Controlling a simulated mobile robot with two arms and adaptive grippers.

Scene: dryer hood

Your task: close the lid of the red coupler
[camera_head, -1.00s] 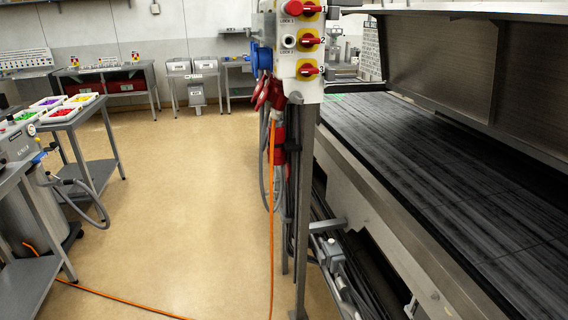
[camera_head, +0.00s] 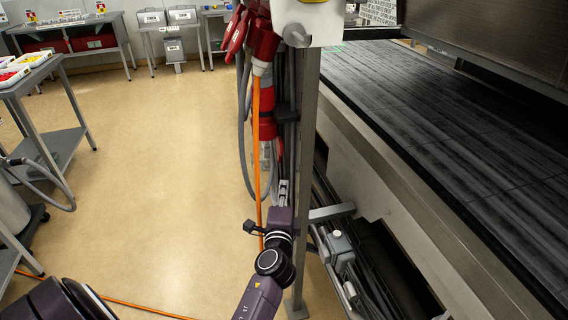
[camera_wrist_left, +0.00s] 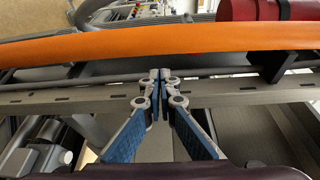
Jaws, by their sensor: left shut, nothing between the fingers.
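Red couplings hang on the post's side in the head view: a red plug-like piece (camera_head: 263,42) at the top with the orange cable running down from it, and a long red coupler (camera_head: 267,118) lower down. My left gripper (camera_head: 284,184) is below the lower red coupler, beside the post. In the left wrist view its fingertips (camera_wrist_left: 160,76) meet, shut and empty, and a red cylinder (camera_wrist_left: 268,10) shows at the upper right. My right gripper is not in view.
The orange cable (camera_wrist_left: 150,46) crosses the left wrist view just beyond my fingertips. The metal post (camera_head: 303,160) and grey hoses (camera_head: 242,125) stand close by. The dark conveyor (camera_head: 450,110) fills the right. Open floor (camera_head: 165,170) lies to the left.

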